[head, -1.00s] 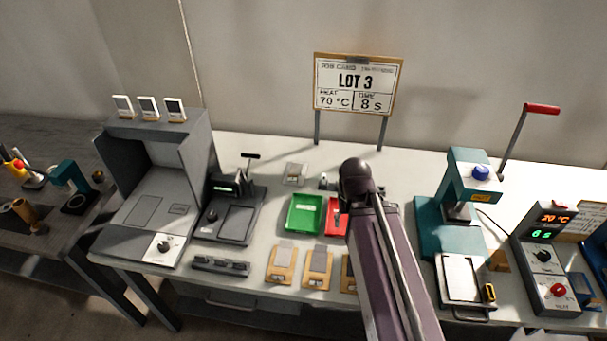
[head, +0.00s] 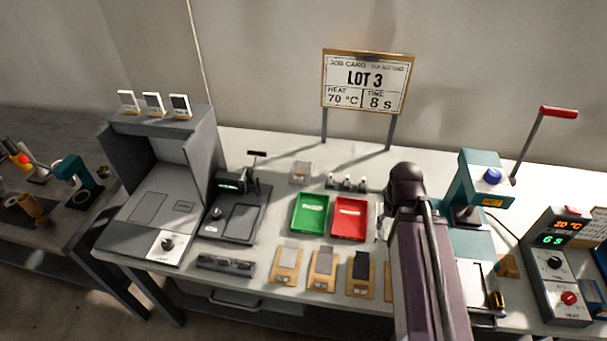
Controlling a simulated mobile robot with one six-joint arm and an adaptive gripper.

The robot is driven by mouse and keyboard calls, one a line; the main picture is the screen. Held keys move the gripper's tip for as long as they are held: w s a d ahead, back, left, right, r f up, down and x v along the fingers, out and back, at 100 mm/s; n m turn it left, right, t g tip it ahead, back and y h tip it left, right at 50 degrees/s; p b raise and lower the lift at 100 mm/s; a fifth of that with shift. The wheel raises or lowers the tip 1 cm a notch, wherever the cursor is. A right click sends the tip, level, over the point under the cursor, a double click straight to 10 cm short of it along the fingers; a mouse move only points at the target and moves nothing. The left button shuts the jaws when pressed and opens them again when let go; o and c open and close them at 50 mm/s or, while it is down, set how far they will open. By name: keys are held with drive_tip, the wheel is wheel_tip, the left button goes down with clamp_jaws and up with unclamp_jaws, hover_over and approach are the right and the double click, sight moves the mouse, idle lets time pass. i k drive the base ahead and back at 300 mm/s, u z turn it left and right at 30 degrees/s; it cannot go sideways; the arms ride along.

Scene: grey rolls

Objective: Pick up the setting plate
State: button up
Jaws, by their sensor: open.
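I cannot tell for certain which item is the setting plate. A teal press (head: 480,180) with a red-handled lever stands at the right, and the flat tray (head: 478,275) in front of it is partly hidden by my arm. Several wooden boards with swatches in different grey shades lie at the front edge, among them a light one (head: 287,265), a middle one (head: 323,268) and a dark one (head: 361,272). My arm crosses the picture right of these boards. My gripper is not visible; the arm hides whatever lies behind it.
A green tray (head: 310,212) and a red tray (head: 350,218) sit mid-table. A grey booth (head: 160,180) and a dark device (head: 232,210) stand left. A control box (head: 556,265) stands right. The job card (head: 366,82) reads LOT 3, 70 °C, 8 s.

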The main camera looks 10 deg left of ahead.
sight(302, 169)
drive_tip(key=z, duration=0.15)
drive_tip(key=k, duration=0.9)
drive_tip(key=u, duration=0.55)
drive_tip(key=i, duration=1)
drive_tip(key=u, duration=0.05)
